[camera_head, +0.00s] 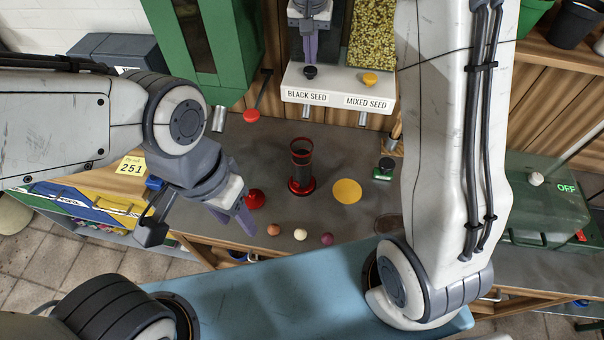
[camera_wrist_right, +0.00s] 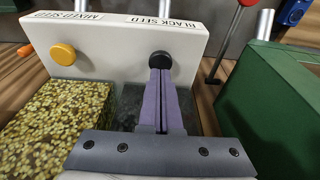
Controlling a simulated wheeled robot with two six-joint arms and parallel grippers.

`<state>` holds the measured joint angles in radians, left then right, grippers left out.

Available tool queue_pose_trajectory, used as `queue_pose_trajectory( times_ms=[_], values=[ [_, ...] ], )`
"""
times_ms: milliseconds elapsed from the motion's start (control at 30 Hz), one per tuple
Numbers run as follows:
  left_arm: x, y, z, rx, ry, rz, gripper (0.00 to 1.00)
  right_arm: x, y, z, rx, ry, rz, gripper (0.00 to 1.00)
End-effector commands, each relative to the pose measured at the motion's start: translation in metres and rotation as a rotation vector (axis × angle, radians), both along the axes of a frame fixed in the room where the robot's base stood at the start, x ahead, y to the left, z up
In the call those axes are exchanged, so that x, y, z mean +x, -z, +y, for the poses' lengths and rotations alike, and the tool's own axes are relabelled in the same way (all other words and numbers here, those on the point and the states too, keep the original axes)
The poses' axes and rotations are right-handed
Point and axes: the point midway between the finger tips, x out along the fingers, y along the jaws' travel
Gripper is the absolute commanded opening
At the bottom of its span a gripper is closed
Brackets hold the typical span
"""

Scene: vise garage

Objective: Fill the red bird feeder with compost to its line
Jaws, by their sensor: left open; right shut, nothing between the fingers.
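The red bird feeder (camera_head: 301,180), a dark clear tube with a red base and red rim, stands upright on the grey bench. I cannot make out a fill line or any contents. My left gripper (camera_head: 246,220) is open and empty, to the left of the feeder and nearer me, beside a red ball-like piece (camera_head: 255,198). My right gripper (camera_head: 309,60) is shut and empty over the seed dispenser. In the right wrist view its fingertips (camera_wrist_right: 160,72) are at the black knob (camera_wrist_right: 160,62) under the BLACK SEED label; contact is unclear. I see nothing labelled compost.
The white dispenser front (camera_head: 335,92) also has a yellow MIXED SEED knob (camera_head: 370,79). A green machine (camera_head: 218,50) with a red-knobbed lever (camera_head: 252,115) stands left. A yellow disc (camera_head: 347,191), a small green item (camera_head: 383,172) and small balls (camera_head: 300,234) lie around the feeder.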

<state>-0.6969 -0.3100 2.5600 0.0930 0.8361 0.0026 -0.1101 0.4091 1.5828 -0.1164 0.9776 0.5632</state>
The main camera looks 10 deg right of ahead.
Motion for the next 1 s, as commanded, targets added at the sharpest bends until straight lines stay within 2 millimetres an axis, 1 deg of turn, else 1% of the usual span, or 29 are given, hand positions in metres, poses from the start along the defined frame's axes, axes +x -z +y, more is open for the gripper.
queue_pose_trajectory(
  times_ms=[233,333,833,900,1000],
  values=[
    [0.0,0.0,0.0,0.0,0.0,0.0,0.5,0.0,-0.001,0.0,0.0,0.0,0.0,0.0],
    [0.0,-0.005,0.0,0.0,0.0,0.0,0.5,0.0,-0.005,0.0,0.0,0.0,-0.001,0.0],
    [0.0,-0.05,0.0,0.0,0.0,0.0,0.5,0.0,-0.055,0.0,0.001,0.0,-0.001,0.0],
    [0.0,-0.055,0.0,0.0,0.0,0.0,0.5,0.0,-0.06,0.0,0.001,0.0,-0.001,0.0],
    [0.0,-0.056,0.0,0.0,0.0,0.0,0.5,0.0,-0.062,0.0,0.0,0.0,0.0,0.0]
  ],
)
